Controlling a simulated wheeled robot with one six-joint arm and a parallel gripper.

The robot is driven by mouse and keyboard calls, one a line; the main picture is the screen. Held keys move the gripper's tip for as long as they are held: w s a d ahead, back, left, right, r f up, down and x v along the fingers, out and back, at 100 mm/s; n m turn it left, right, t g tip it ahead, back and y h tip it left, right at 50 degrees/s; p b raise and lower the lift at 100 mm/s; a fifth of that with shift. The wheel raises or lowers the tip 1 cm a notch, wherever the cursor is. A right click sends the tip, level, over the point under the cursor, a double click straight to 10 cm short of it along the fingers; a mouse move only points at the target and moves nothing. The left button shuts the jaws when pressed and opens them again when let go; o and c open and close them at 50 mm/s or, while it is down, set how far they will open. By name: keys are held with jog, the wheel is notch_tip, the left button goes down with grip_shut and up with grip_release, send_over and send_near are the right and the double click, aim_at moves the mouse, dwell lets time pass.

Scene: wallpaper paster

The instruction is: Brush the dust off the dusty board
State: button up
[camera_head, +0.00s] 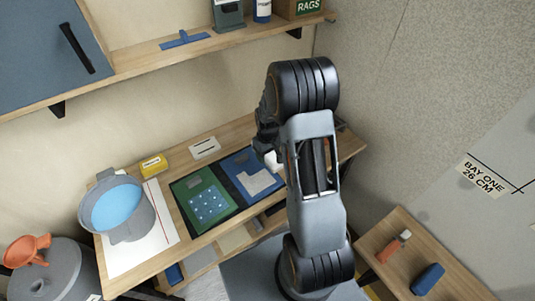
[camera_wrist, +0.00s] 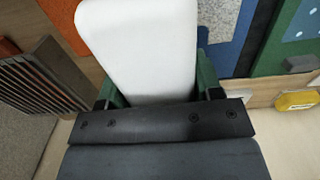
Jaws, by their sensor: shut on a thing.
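A blue board (camera_head: 234,166) lies on the workbench with a pale grey speckled patch (camera_head: 258,182) on it. A green board (camera_head: 187,186) with light blue dots lies to its left. My gripper (camera_wrist: 155,92) has green fingers on both sides of a white, round-cornered block (camera_wrist: 140,45) and is shut on it. The white block shows only in part in the head view (camera_head: 272,159), at the right part of the blue board. In the wrist view it covers part of the blue board (camera_wrist: 236,20) and its patch (camera_wrist: 220,18). Whether it touches the board cannot be told.
A grey pot (camera_head: 143,222) with blue contents stands at the bench's left. A yellow box (camera_head: 153,165) and a white card (camera_head: 205,148) lie behind the boards. A slatted grey object (camera_wrist: 45,75) is close left of my gripper. A side table (camera_head: 455,278) stands at right.

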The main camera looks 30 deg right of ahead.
jog(key=shift+w, duration=0.1)
notch_tip(320, 180, down, 7)
jog(key=b, duration=0.5)
jog(key=shift+r+b, duration=0.2)
jog(key=shift+b, duration=0.1)
dwell(0.4)
